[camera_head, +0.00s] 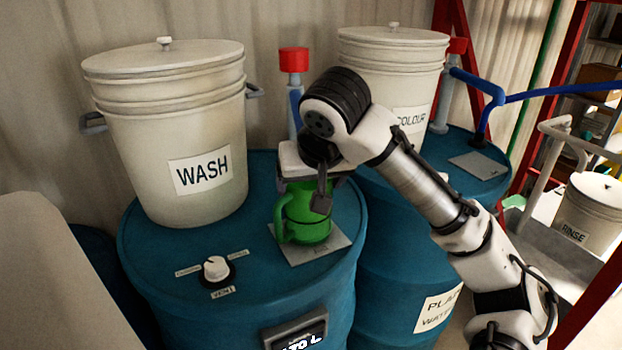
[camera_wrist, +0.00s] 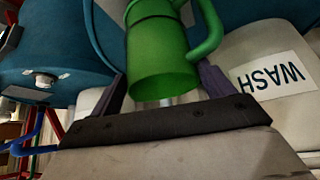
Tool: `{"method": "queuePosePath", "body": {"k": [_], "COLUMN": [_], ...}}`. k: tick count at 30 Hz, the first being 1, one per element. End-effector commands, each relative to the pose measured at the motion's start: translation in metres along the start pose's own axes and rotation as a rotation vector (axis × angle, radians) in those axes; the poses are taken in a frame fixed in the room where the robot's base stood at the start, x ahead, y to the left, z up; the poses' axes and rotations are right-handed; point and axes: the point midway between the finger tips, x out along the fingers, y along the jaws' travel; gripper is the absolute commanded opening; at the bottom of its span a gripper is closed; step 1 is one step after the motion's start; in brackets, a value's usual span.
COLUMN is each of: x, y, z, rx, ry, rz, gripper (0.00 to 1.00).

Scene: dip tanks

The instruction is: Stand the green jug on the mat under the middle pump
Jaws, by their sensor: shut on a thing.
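The green jug (camera_head: 302,222) is upright over a grey mat (camera_head: 331,247) on the near blue drum. Its base looks at or very near the mat; I cannot tell for sure that it touches. The jug's handle points left in the head view. My gripper (camera_head: 312,193) is shut on the jug from above and behind. In the wrist view the jug (camera_wrist: 160,55) sits between the two fingers of my gripper (camera_wrist: 163,85). A pump with a red top (camera_head: 293,60) rises behind the jug, its lower part hidden by my gripper.
The WASH bucket (camera_head: 165,130) stands left of the jug, and a labelled knob (camera_head: 215,269) is in front. The COLOUR bucket (camera_head: 392,75) is behind my arm. Another drum at right bears a grey mat (camera_head: 480,165) and a pump with a blue pipe (camera_head: 441,95).

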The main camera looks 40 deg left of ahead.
Motion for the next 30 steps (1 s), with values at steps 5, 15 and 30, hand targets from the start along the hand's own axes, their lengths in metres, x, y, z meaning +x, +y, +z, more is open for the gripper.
{"method": "queuePosePath", "body": {"k": [5,15,30], "x": [0.003,0.002,-0.078], "y": [0.0,0.0,0.001], "z": [0.002,0.001,-0.001], "rx": [0.0,0.0,-0.001], "ry": [0.0,0.0,0.003], "rz": [0.0,0.0,0.004], "gripper": [0.85,1.0,1.0]}}
